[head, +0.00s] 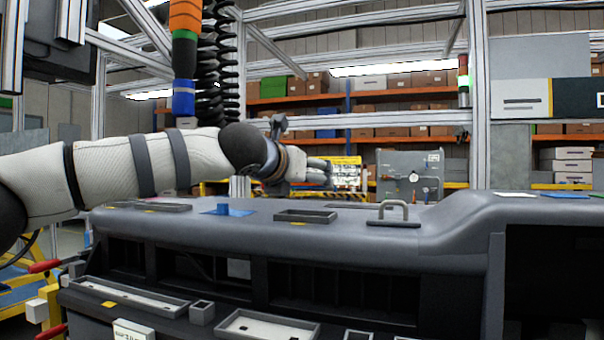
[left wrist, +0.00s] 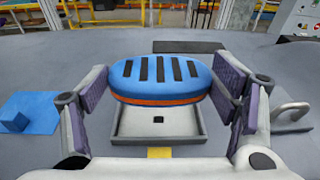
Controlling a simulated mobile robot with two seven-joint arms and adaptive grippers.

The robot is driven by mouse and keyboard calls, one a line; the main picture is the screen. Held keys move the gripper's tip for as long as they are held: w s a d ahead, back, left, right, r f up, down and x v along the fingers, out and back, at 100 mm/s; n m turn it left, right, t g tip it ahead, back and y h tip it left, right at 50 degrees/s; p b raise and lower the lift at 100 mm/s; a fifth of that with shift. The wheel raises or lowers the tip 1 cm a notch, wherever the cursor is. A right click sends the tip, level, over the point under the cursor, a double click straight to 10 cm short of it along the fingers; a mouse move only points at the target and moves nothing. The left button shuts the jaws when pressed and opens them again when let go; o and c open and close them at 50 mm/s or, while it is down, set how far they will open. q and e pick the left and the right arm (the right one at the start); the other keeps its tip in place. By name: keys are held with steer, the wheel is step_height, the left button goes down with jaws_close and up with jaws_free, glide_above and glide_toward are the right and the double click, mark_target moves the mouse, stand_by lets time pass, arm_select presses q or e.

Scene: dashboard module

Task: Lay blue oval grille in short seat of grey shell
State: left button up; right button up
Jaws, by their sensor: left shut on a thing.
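The blue oval grille (left wrist: 160,77) has dark slots on top and an orange band below. In the left wrist view it lies level between the two purple-padded fingers of my left gripper (left wrist: 161,84), which is shut on it. In the head view my left gripper (head: 318,174) is above the grey shell (head: 250,234); I cannot make out the grille there. A shallow grey-rimmed seat (left wrist: 122,142) with a pale floor and a small dark mark lies below and partly behind the grille. The same seat (head: 305,216) shows in the head view, on the shell's top. The grille appears apart from it.
A grey handle (head: 392,209) stands right of the seat. A blue plate with a block (head: 222,210) lies left of it, and another rimmed tray (head: 150,207) farther left. A dark flat strip (left wrist: 188,46) lies behind. White-floored trays (head: 266,327) sit lower in front.

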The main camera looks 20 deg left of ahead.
arm_select(q)
steer(key=shift+w+f+b, duration=0.2)
steer(key=shift+f+b, duration=0.1)
steer(key=shift+f, duration=2.6)
arm_select(e)
steer(key=shift+s+f, duration=0.45)
arm_select(q)
steer(key=o, duration=1.2)
steer(key=shift+f, duration=0.15)
steer(key=shift+c, duration=0.2)
